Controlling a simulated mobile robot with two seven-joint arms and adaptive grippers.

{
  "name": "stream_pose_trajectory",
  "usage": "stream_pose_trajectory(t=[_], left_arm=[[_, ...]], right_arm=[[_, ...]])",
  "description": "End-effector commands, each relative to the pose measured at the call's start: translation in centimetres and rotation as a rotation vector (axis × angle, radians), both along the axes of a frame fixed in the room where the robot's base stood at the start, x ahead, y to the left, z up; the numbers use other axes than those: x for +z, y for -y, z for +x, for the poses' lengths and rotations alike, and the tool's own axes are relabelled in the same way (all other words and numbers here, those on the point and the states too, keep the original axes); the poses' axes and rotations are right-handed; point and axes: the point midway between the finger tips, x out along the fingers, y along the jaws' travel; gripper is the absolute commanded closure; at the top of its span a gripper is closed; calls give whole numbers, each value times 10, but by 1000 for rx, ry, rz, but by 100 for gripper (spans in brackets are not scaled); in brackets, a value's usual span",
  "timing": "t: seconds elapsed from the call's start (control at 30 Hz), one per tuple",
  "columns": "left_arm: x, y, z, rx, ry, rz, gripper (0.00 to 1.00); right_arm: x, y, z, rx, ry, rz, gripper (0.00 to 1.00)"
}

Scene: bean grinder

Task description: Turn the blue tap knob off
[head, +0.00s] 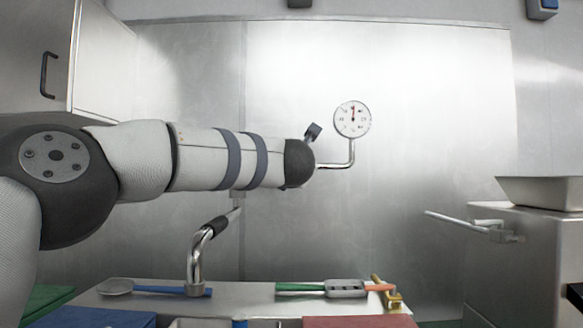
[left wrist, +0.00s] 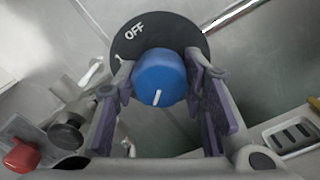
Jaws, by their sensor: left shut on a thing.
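The blue tap knob (left wrist: 161,68) shows in the left wrist view, with a white mark on its face towards the bottom of the picture. Behind it is a round dark plate (left wrist: 181,31) with the white word OFF at the upper left. My left gripper (left wrist: 158,84) has its purple-sided fingers on both sides of the knob and is shut on it. In the head view my left arm reaches in from the left and its own end hides the gripper and the knob. My right gripper is in neither view.
A round gauge (head: 352,119) on a bent pipe stands just right of my arm's end. A steel faucet (head: 196,260) rises below my forearm. A metal cabinet (head: 532,260) stands at right.

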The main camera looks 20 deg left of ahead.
Motion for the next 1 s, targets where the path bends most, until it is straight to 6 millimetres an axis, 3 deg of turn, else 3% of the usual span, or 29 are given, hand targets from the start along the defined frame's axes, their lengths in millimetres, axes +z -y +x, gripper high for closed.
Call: stream_pose_trajectory(t=[1.0], left_arm=[[1,0,0,1,-266,928,90]], right_arm=[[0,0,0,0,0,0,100]])
